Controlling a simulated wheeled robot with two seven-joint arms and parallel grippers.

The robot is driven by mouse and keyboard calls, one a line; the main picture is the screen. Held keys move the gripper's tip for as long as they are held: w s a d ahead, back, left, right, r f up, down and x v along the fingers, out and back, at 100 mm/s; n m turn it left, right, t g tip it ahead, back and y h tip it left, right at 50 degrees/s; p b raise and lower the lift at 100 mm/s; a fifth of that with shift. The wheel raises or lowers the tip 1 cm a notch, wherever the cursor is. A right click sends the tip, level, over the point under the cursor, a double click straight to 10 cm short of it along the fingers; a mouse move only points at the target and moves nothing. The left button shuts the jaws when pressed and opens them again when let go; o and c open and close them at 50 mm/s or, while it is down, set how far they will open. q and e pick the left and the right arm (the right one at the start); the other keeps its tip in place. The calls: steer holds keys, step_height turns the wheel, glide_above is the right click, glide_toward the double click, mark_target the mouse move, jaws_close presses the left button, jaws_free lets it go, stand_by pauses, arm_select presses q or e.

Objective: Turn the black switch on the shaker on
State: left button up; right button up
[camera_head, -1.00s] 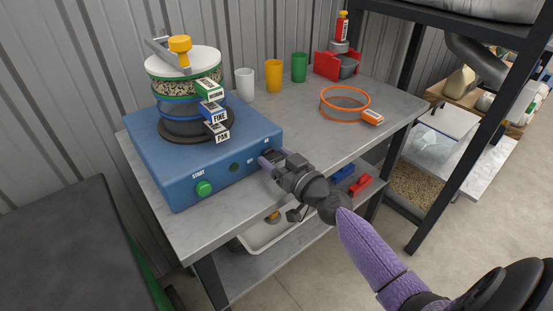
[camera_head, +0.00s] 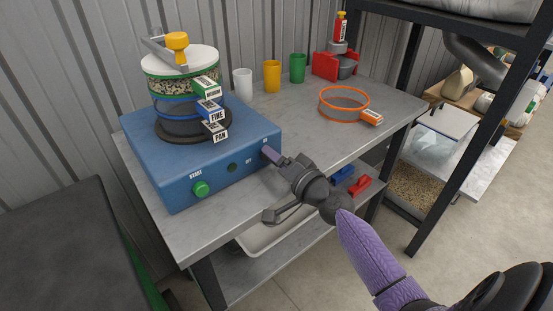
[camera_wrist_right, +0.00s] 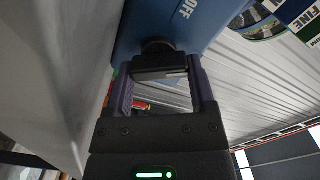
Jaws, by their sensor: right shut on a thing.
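The blue shaker (camera_head: 225,160) stands on the grey bench with a sieve stack (camera_head: 185,90) on top. Its black switch (camera_wrist_right: 156,63) is on the front panel, close to an "OFF" label (camera_wrist_right: 184,10) in the right wrist view. My right gripper (camera_head: 270,154) is at the right end of that panel; its two fingers (camera_wrist_right: 160,74) are shut on either side of the switch's dark grip. A small pale mark shows on the grip. In the head view my fingers hide the switch. My left gripper is not in view.
A green START button (camera_head: 201,189) is on the left of the panel. White, yellow and green cups (camera_head: 272,77) stand behind the shaker. An orange-rimmed sieve (camera_head: 344,104) lies to the right. A white tray (camera_head: 275,236) sits on the lower shelf.

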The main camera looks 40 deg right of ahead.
steer(key=m, duration=0.4)
steer(key=shift+f, duration=0.1)
steer(key=shift+m, duration=1.2)
steer(key=shift+f, duration=0.1)
steer(key=o, duration=1.2)
